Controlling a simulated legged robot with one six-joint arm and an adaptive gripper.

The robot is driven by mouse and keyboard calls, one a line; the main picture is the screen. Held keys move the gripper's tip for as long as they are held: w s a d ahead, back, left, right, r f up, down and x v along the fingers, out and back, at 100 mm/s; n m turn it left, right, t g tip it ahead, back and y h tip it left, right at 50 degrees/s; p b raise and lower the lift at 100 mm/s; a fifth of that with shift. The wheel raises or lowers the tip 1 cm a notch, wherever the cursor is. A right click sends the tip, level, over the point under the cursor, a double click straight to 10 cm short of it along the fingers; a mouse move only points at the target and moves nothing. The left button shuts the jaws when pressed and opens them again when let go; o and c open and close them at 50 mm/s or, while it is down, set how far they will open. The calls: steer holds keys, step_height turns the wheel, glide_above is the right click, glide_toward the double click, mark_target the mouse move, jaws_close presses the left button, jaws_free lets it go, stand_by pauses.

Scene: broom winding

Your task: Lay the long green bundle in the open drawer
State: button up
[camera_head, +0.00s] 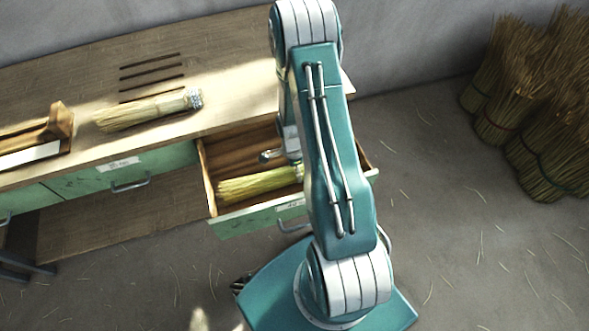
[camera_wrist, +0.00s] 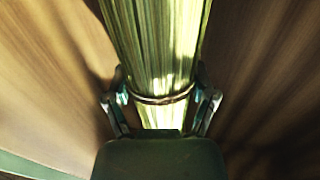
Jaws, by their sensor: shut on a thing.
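The green bundle (camera_head: 258,184) lies lengthwise inside the open drawer (camera_head: 225,220), low between its walls, in the head view. Its right end is hidden behind my arm. In the wrist view the green bundle (camera_wrist: 155,45) runs up the picture with a dark band around it. My gripper (camera_wrist: 160,100) is shut on the bundle near that band, one finger on each side. Brown wood shows on both sides of it. Whether the bundle touches the drawer floor, I cannot tell.
A paler straw bundle (camera_head: 148,111) lies on the bench top (camera_head: 225,95) beside several dark slots. A wooden tool (camera_head: 50,130) sits at the left. A closed green drawer (camera_head: 100,175) is left of the open one. Straw sheaves (camera_head: 540,110) stand on the floor at the right.

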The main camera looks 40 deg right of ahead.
steer(key=shift+d, duration=0.2)
steer(key=shift+a, duration=0.1)
steer(key=o, duration=1.2)
steer(key=shift+a, duration=0.25)
steer(key=shift+d, duration=0.2)
steer(key=shift+r, duration=0.25)
steer(key=v, duration=1.1)
steer(key=shift+a+r, duration=0.1)
steer(key=shift+r, duration=0.15)
